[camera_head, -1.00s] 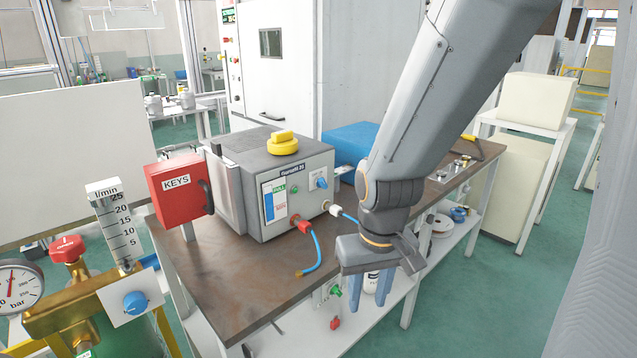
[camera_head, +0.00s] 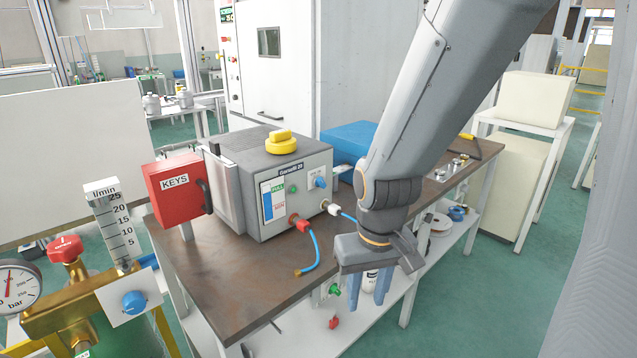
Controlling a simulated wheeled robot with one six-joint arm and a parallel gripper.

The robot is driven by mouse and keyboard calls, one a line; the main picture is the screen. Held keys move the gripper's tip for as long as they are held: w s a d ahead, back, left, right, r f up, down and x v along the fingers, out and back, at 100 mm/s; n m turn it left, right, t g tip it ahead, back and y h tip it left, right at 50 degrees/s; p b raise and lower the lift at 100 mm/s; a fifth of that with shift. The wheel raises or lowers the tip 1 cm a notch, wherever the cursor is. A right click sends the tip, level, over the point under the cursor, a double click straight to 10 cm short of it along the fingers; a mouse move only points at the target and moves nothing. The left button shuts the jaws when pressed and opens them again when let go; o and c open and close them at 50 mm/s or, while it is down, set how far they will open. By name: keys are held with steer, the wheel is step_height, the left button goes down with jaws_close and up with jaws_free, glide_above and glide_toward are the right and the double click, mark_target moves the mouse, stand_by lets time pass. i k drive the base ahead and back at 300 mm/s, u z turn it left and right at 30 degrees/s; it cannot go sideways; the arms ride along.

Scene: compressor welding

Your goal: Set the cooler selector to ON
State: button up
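The cooler is a grey box (camera_head: 243,170) on the brown-topped table, with a white label, a blue level strip and hoses on its front. A blue selector knob (camera_head: 320,183) sits at the upper right of that front; its position is too small to read. My gripper (camera_head: 367,290) points down in front of the table, to the right of and lower than the knob.
A red KEYS box (camera_head: 176,186) stands left of the cooler, and a yellow knob-like piece (camera_head: 282,142) lies on top. A blue hose (camera_head: 314,250) hangs over the bare tabletop (camera_head: 215,275). A blue box (camera_head: 350,143) is behind. A gauge and flowmeter (camera_head: 112,215) stand at front left.

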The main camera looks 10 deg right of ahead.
mark_target(320, 182)
steer(key=k, duration=1.2)
steer(key=z, duration=0.75)
steer(key=i, duration=1.5)
steer(key=u, duration=0.6)
